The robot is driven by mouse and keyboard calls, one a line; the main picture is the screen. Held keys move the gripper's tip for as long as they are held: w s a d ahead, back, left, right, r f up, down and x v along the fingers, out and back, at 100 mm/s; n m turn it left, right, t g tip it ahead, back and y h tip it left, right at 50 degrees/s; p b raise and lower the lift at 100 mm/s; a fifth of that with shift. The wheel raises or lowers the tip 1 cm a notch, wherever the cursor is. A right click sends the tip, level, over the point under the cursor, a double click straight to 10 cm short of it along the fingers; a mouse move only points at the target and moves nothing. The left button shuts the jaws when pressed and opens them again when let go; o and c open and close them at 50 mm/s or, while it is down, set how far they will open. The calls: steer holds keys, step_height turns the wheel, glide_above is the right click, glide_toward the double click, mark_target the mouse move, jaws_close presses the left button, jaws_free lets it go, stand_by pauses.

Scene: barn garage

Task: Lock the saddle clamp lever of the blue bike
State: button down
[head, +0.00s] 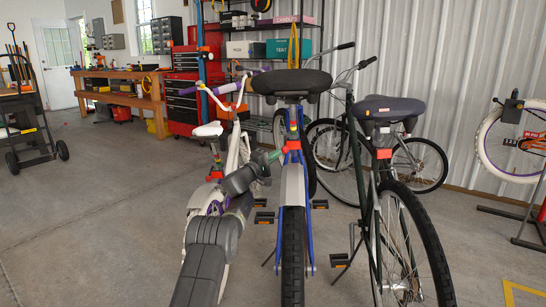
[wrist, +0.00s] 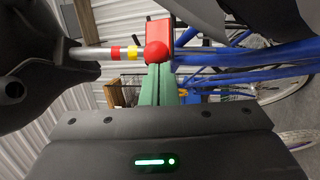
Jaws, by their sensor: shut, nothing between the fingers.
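The blue bike (head: 284,215) stands in the middle of the head view, its black saddle (head: 291,83) on top. Its red saddle clamp (head: 291,146) sits at the base of the seatpost, which has colored bands. In the wrist view, the red clamp (wrist: 160,27) joins the banded seatpost (wrist: 96,53) and the blue frame (wrist: 250,55). A rounded red piece, seemingly the lever (wrist: 156,53), lies just beyond my fingertips. My gripper (head: 276,155) is shut and empty, its green fingers (wrist: 158,88) pointing at this red piece. I cannot tell if they touch or how the lever is set.
A white bike (head: 207,130) stands close on the left, and a dark bike (head: 390,108) close on the right. A red tool chest (head: 183,105) and a wooden workbench (head: 118,92) stand behind. The floor at left is open.

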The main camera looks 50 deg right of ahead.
steer(key=shift+s+d+r, duration=0.15)
steer(key=shift+s+d, duration=0.1)
steer(key=shift+s, duration=0.25)
steer(key=w+p+v, duration=0.1)
steer(key=v, duration=1.3)
steer(key=shift+p, duration=0.35)
steer(key=shift+a, duration=0.1)
